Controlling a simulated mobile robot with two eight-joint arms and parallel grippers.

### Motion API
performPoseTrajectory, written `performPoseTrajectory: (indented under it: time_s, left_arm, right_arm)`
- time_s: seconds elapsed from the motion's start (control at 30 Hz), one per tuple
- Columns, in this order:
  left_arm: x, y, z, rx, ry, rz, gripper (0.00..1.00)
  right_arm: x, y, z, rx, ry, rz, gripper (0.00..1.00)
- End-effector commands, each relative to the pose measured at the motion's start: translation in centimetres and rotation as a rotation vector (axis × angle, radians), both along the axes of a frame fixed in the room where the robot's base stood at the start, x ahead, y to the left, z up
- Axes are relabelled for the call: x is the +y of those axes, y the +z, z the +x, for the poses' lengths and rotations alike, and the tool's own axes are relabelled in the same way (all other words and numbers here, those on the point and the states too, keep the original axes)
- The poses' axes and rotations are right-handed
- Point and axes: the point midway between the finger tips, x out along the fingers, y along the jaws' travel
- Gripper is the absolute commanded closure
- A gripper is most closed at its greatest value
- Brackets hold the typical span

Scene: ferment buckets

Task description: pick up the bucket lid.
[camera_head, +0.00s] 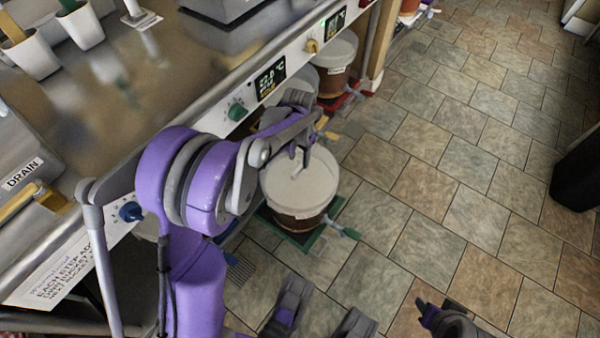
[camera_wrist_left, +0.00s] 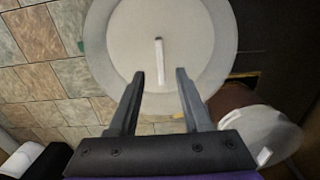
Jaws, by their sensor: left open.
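A pale round bucket lid (camera_head: 310,190) sits on a brown bucket (camera_head: 299,222) on the floor beside the bench. In the left wrist view the lid (camera_wrist_left: 120,45) fills the top middle, with a thin white bar handle (camera_wrist_left: 159,62) on it. My left gripper (camera_head: 300,152) is over the far part of the lid in the head view. Its fingers (camera_wrist_left: 161,75) are open, with the handle showing between and just beyond the tips. The gap in height between fingertips and handle is hard to judge.
Another lidded bucket (camera_head: 337,66) stands farther along the bench; a lidded bucket (camera_wrist_left: 262,132) also shows at lower right in the wrist view. The steel bench (camera_head: 110,95) with knobs and displays runs along the left. A black bin (camera_head: 577,172) stands right. The tiled floor between is clear.

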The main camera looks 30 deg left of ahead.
Motion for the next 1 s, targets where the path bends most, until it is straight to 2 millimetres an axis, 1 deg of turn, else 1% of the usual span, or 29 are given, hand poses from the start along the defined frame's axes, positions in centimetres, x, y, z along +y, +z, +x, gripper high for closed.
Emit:
performPoseTrajectory:
  time_s: [0.13, 0.33, 0.43, 0.6, 0.67, 0.8, 0.87, 0.9, 1.0]
  left_arm:
    - [0.0, -1.5, 0.1, 0.000, 0.000, 0.000, 0.51]
    - [0.1, -4.5, 0.2, 0.000, 0.000, 0.000, 0.51]
    - [0.1, -5.1, 0.2, -0.001, 0.000, 0.000, 0.51]
    - [0.1, -5.0, 0.1, -0.001, 0.000, 0.000, 0.51]
    - [0.1, -5.0, 0.1, -0.001, 0.000, 0.000, 0.60]
    - [0.1, -5.0, 0.1, -0.001, 0.000, 0.000, 0.85]
    - [0.1, -5.0, 0.1, -0.001, 0.000, 0.000, 0.96]
    - [0.1, -5.0, 0.1, -0.001, 0.000, 0.000, 1.00]
    - [0.1, -5.0, 0.1, -0.001, 0.000, 0.000, 1.00]
  right_arm:
    - [0.0, -0.8, 0.1, 0.002, 0.000, 0.000, 0.53]
    - [0.0, -2.0, 0.3, 0.005, 0.000, 0.000, 0.53]
    - [0.0, -2.1, 0.3, 0.005, 0.000, 0.000, 0.53]
    - [0.0, -2.0, 0.3, 0.005, 0.000, 0.000, 0.53]
    - [0.0, -2.0, 0.3, 0.005, 0.000, 0.000, 0.53]
    - [0.0, -2.0, 0.3, 0.005, 0.000, 0.000, 0.53]
    - [0.0, -2.0, 0.3, 0.005, 0.000, 0.000, 0.53]
    - [0.0, -2.0, 0.3, 0.005, 0.000, 0.000, 0.53]
    - [0.0, -2.0, 0.3, 0.005, 0.000, 0.000, 0.53]
